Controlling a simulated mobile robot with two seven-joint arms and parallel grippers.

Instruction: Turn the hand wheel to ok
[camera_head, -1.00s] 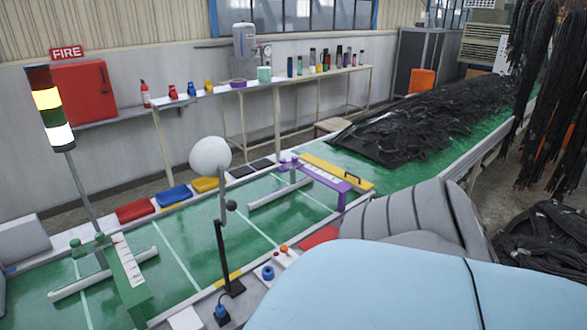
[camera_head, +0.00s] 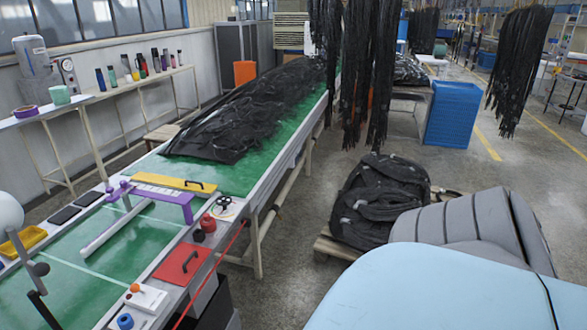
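A small white disc (camera_head: 226,208) with dark and coloured marks sits at the right edge of the green conveyor table, past the purple bracket. It may be the hand wheel's dial, but it is too small to read any "ok" mark. Beside it are a red round knob (camera_head: 208,222) and a dark round piece (camera_head: 199,236); I cannot tell whether either belongs to a wheel. Neither of my grippers is in view.
The green table (camera_head: 150,228) runs away from front left, with black hoses (camera_head: 245,115) heaped on it. A red plate with a handle (camera_head: 182,263) lies on its near edge. More hoses hang ahead (camera_head: 375,70). A black heap (camera_head: 380,200) lies on a pallet.

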